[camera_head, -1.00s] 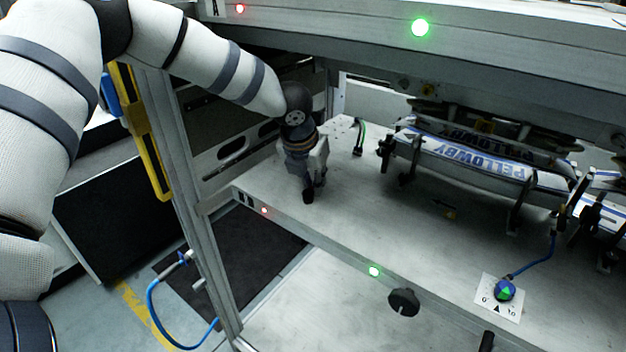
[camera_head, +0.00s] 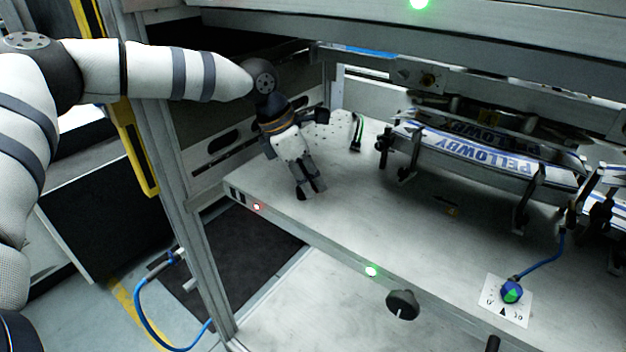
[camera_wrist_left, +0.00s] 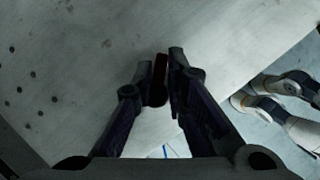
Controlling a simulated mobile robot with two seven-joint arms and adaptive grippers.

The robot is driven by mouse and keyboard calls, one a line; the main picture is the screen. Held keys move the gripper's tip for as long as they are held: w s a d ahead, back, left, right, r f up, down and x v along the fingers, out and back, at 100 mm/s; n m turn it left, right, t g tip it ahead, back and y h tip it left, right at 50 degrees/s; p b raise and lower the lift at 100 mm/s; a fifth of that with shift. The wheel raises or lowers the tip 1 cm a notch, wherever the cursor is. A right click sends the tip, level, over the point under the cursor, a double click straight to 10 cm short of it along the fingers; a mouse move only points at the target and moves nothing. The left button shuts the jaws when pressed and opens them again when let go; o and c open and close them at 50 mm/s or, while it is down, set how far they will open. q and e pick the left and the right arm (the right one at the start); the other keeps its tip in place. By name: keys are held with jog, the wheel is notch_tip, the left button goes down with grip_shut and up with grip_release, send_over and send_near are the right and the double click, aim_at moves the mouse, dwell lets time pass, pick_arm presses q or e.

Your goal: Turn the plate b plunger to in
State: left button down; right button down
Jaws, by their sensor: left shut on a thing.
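The lower plate (camera_head: 340,225) is a pale shelf with a small marking and lights on its front edge; I take it as plate b. A black round knob (camera_head: 402,303) sits at that edge; I cannot tell whether it is the plunger. My left gripper (camera_head: 310,190) is over the plate's left end, tilted with its fingers down, away from this knob. In the left wrist view my left gripper (camera_wrist_left: 167,75) is shut on a slim dark reddish piece (camera_wrist_left: 158,80), whose identity I cannot tell. My right gripper is not in view.
Clamped label holders (camera_head: 490,155) stand on the plate to the right. A blue-green dial knob (camera_head: 512,291) on a white card lies near the front right. The upper shelf (camera_head: 520,45) overhangs, and a frame post (camera_head: 170,180) stands left. The plate's middle is mostly bare.

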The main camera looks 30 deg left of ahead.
pick_arm(q)
jog(key=m+b, duration=0.1)
jog(key=m, duration=0.1)
jog(key=m+g+h+b, duration=0.1)
jog(key=m, duration=0.2)
jog(key=shift+s+f+g, duration=0.1)
jog(key=shift+s+g, duration=0.05)
jog(key=shift+g, duration=0.15)
jog(key=m+g, duration=0.1)
jog(key=m, duration=0.2)
jog(key=shift+s+b, duration=0.15)
jog(key=shift+b, duration=0.25)
jog(key=shift+s+d+r+m+g, duration=0.1)
jog(key=shift+r+m+g, duration=0.15)
jog(key=shift+m, duration=0.75)
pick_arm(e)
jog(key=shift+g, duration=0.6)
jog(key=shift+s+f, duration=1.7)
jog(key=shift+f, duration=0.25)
pick_arm(q)
jog(key=c, duration=1.8)
grip_release()
jog(key=shift+o, duration=0.6)
jog(key=shift+f+g, duration=0.1)
jog(key=shift+g, duration=0.15)
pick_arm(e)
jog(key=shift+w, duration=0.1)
